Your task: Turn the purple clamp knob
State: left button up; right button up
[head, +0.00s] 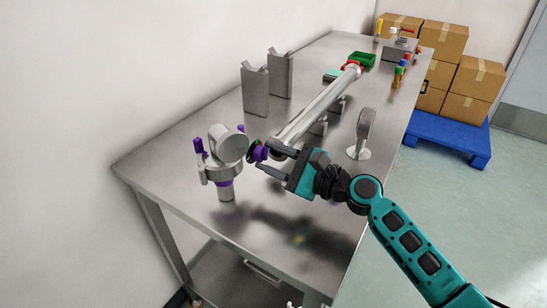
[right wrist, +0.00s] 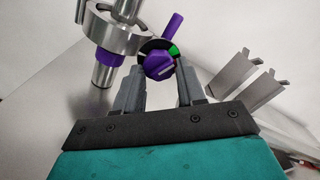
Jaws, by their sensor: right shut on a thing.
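The purple clamp knob (head: 260,152) is at the right of a silver clamp fixture (head: 222,172) on the near end of the metal table. In the right wrist view the knob (right wrist: 159,66) shows a pale bar on its face. A black ring with a green segment (right wrist: 174,49) surrounds it, and a purple lever (right wrist: 173,25) sticks up behind. My right gripper (head: 263,156) reaches in from the right, its fingers (right wrist: 158,76) on either side of the knob and shut on it. The exact finger contact is hard to see. My left gripper is not in view.
A long silver tube (head: 315,108) runs along the table (head: 190,218) behind the gripper. Two grey upright brackets (head: 256,92) stand at its left, and a silver paddle-shaped stand (head: 364,130) at its right. A green tray (head: 362,59) is farther back. Cardboard boxes (head: 470,80) are beyond the table.

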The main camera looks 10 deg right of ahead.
jog(key=shift+s+a+f, duration=0.1)
jog(key=shift+f, duration=0.15)
jog(key=o, duration=0.7)
jog(key=shift+c, duration=0.2)
jog(key=o, duration=0.4)
jog(key=shift+r, duration=0.15)
jog(key=shift+c, duration=0.2)
jog(key=b+v, duration=0.2)
jog(key=v, duration=1)
jog(key=shift+s+d, duration=0.3)
jog(key=shift+d, duration=0.05)
